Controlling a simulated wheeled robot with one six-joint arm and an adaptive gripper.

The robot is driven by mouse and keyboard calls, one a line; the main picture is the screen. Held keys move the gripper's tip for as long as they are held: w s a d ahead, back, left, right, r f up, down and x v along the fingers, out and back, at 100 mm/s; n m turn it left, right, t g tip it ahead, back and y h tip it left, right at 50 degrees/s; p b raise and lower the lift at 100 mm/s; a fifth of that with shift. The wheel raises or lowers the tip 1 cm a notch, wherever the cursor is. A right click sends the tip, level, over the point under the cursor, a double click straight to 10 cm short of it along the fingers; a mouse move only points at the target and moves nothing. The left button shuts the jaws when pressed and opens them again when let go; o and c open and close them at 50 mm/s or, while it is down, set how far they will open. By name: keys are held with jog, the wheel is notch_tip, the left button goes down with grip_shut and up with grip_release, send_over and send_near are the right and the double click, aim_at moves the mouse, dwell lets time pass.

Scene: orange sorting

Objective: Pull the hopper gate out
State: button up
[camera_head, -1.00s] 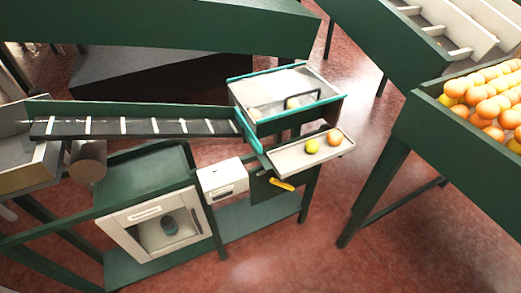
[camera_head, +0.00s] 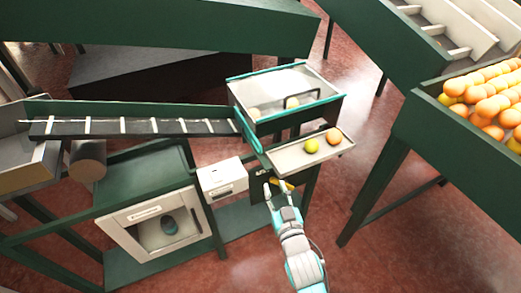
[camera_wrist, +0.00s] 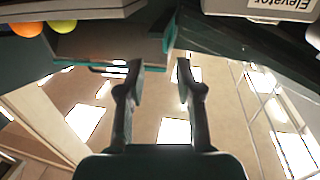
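The handle cannot be made out in the wrist view. Whether a finger touches it cannot be told.
The tray (camera_head: 290,163) above holds a yellow-green fruit (camera_head: 312,146) and an orange (camera_head: 334,136). A clear-topped box (camera_head: 270,90) stands behind. A white box (camera_head: 222,178) is close on the left. A green bin of oranges (camera_head: 440,135) stands right. Open floor (camera_head: 400,245) lies at front right.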

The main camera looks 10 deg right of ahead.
send_near(261, 151)
jog(key=w, duration=0.3)
jog(key=w+a, duration=0.1)
jog(key=w, duration=0.6)
jog(key=shift+w+a+f, duration=0.15)
jog(key=shift+w, duration=0.05)
grip_shut()
